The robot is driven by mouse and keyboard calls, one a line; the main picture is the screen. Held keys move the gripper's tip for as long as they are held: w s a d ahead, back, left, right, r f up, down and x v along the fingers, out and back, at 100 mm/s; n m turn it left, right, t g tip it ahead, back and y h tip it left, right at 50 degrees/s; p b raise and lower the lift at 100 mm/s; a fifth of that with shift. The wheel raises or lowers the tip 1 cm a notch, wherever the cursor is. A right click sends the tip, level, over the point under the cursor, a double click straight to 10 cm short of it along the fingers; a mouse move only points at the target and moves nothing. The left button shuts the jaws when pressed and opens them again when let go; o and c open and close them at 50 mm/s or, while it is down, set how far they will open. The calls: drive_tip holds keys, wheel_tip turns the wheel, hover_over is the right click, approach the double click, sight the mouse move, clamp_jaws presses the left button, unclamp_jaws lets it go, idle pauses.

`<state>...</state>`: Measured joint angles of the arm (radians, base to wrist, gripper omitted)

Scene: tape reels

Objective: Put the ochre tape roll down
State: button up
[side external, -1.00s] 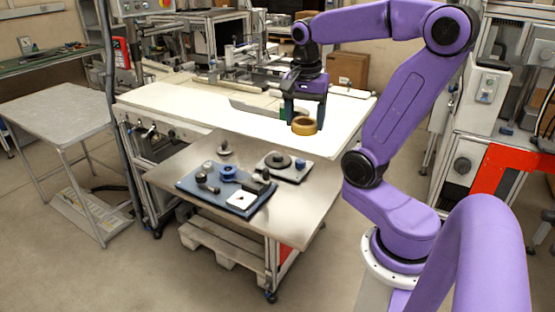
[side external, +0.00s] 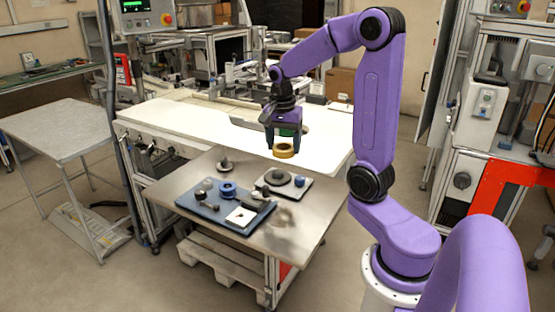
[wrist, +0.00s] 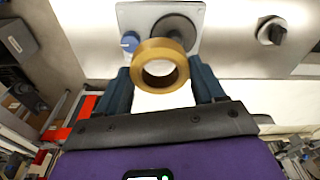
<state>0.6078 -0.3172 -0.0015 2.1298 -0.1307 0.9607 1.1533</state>
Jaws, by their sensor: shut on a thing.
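The ochre tape roll (side external: 284,151) is a short ring with an open centre. My gripper (side external: 284,146) is shut on it and holds it in the air, above and beyond the metal table in the side external view. In the wrist view the ochre tape roll (wrist: 159,66) sits between the two dark blue fingers of my gripper (wrist: 160,82). Its hole faces the wrist camera. I see no contact between the roll and any surface below it.
The metal table (side external: 275,225) holds a blue tray (side external: 205,207) with a blue reel (side external: 227,190) and a white square (side external: 240,216). A grey plate (side external: 300,193) bears a dark disc (side external: 278,176) and a blue knob (side external: 299,181). The table's front right is bare. A white worktop (side external: 190,125) stands behind.

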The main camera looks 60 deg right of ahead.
sight(278, 144)
drive_tip(key=w+f, duration=0.1)
drive_tip(key=w+d+f, duration=0.1)
drive_tip(key=f, duration=0.1)
drive_tip(key=shift+w+f, duration=0.1)
drive_tip(key=shift+w, duration=0.1)
drive_tip(key=shift+w+d+f, duration=0.1)
drive_tip(key=shift+f, duration=1.55)
drive_tip(key=shift+f, duration=0.6)
drive_tip(key=o, duration=1)
